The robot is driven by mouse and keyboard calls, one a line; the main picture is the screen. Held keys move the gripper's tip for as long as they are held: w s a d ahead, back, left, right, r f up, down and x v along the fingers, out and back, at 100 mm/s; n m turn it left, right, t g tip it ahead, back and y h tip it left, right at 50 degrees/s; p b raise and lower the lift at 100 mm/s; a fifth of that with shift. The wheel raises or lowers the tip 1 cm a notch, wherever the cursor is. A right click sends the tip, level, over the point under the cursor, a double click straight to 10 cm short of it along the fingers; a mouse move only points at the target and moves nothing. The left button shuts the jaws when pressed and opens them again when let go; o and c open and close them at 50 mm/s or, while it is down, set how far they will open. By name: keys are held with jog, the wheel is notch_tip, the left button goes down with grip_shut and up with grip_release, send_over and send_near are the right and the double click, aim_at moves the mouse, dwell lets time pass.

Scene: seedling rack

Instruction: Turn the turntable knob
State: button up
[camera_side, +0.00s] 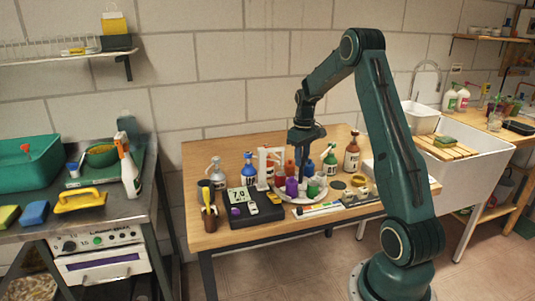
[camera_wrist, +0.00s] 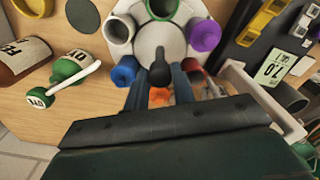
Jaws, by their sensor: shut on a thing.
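The turntable is a round white disc (camera_wrist: 150,42) carrying several coloured cups around its edge, among them a purple one (camera_wrist: 205,35) and a blue one (camera_wrist: 123,73). Its black knob (camera_wrist: 160,70) stands at the middle, between my two fingers in the wrist view. My gripper (camera_wrist: 159,86) is shut on the knob. In the side view my gripper (camera_side: 304,165) points down over the turntable (camera_side: 312,193) on the wooden table. There the knob is hidden by the cups and fingers.
Spray bottles (camera_side: 216,172) stand behind and left of the turntable, with a brown bottle (camera_side: 352,155) to the right. A black device with a display (camera_side: 243,195) lies at front left. Small pots (camera_side: 358,181) stand at right. Little table is free near the disc.

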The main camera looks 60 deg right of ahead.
jog(key=shift+n, duration=1.7)
jog(key=o, duration=1)
jog(key=shift+r, duration=0.1)
notch_tip(320, 180, up, 14)
jog(key=shift+a, duration=0.1)
